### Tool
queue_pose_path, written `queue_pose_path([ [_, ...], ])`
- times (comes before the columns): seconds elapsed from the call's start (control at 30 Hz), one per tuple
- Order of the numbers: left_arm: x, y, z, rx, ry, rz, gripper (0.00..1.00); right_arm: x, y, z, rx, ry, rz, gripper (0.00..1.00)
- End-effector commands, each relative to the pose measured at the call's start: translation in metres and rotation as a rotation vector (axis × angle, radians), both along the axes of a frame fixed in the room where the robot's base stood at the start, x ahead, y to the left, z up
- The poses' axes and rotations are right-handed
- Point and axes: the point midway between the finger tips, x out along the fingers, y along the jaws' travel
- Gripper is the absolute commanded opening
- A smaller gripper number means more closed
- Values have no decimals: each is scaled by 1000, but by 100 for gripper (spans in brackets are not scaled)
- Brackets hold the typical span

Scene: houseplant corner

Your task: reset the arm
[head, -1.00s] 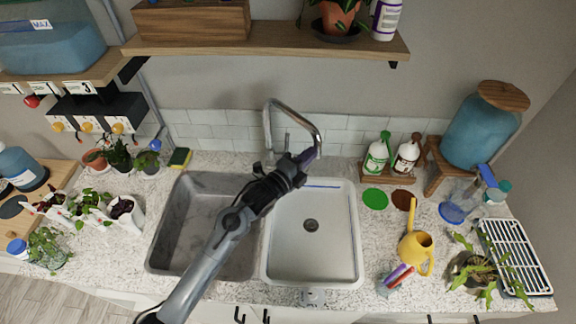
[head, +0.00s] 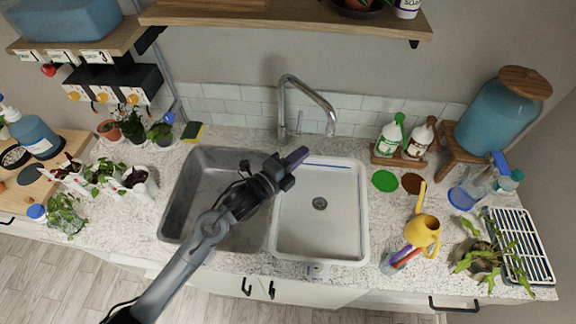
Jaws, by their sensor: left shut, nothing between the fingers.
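My left arm comes in from the lower left over the double sink. My left gripper (head: 295,158) is above the divider between the two basins, its fingers shut with nothing between them. It points to the upper right, below and apart from the chrome faucet (head: 284,100). My right gripper does not show in the head view.
Below the arm are the grey left basin (head: 200,180) and the white right basin (head: 345,225). To the right stand two bottles (head: 389,138), a yellow watering can (head: 423,233), a blue jug (head: 492,118) and a rack (head: 530,255). Potted plants (head: 132,125) stand at left. A shelf (head: 300,22) hangs above.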

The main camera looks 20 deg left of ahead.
Motion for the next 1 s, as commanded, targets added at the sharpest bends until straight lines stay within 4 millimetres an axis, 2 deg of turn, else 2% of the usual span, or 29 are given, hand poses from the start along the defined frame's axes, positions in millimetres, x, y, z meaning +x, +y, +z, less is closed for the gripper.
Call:
queue_pose_path([
  [0.1, -17, 8, -2, 0, 1, -1, 0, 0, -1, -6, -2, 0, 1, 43],
  [0.37, -35, 16, -1, 0, 2, 1, 0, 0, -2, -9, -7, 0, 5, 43],
  [0.47, -41, 17, -5, -1, 22, 1, 0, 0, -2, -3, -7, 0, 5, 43],
  [0.57, -55, 14, -19, -15, 75, 2, 0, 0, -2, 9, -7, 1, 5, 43],
  [0.67, -78, 11, -30, -48, 143, 11, 0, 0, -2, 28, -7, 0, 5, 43],
  [0.77, -110, 13, -29, -96, 225, 48, 0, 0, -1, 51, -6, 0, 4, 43],
  [0.87, -148, 27, -31, -176, 411, 153, 0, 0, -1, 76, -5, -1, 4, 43],
  [1.0, -208, 62, -38, -376, 779, 412, 0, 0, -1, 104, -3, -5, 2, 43],
])
